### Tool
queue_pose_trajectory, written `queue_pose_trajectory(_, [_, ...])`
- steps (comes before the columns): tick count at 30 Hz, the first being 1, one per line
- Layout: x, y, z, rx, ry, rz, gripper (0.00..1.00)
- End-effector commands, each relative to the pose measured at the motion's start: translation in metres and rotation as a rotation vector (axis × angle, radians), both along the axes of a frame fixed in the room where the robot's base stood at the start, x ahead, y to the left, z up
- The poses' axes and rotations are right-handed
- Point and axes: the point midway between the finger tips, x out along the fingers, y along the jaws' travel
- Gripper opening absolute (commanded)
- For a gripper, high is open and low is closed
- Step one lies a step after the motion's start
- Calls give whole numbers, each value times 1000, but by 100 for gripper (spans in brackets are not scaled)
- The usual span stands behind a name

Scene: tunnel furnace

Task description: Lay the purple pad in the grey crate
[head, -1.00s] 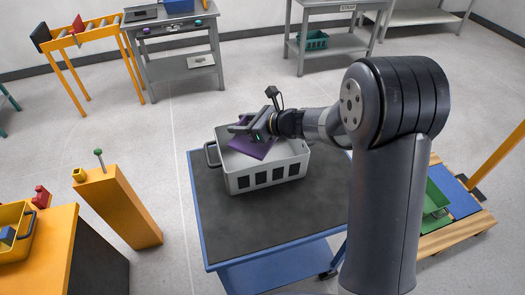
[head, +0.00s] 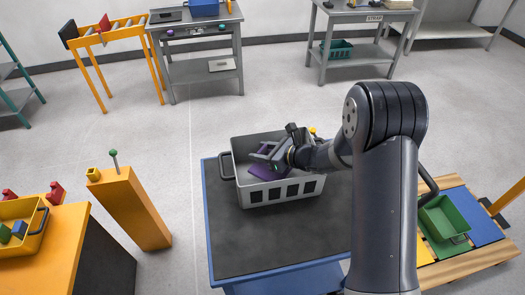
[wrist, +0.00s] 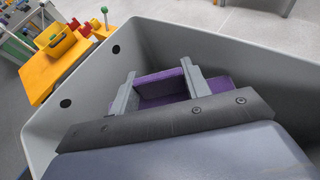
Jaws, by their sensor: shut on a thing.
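The purple pad (head: 262,172) is in my gripper (head: 265,152), down inside the grey crate (head: 285,192). In the wrist view the pad (wrist: 178,84) sits between the two fingers of my gripper (wrist: 165,80), with the crate walls (wrist: 85,75) around them. The pad looks tilted in the head view. I cannot tell whether it touches the crate floor. The palm of my gripper hides part of the crate's inside in the wrist view.
The crate stands on a dark-topped blue table (head: 270,240). An orange post (head: 130,208) and an orange bench with a yellow bin (head: 25,225) are at left. A green tray (head: 443,220) lies on a pallet at right. The table front is clear.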

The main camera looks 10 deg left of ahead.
Motion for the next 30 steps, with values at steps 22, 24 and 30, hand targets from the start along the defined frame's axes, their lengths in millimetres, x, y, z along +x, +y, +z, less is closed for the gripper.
queue_pose_trajectory(22, [0,0,-13,1,-1,0,22])
queue_pose_trajectory(24, [0,0,-12,1,-1,0,22])
queue_pose_trajectory(30, [0,0,-12,0,-1,0,57])
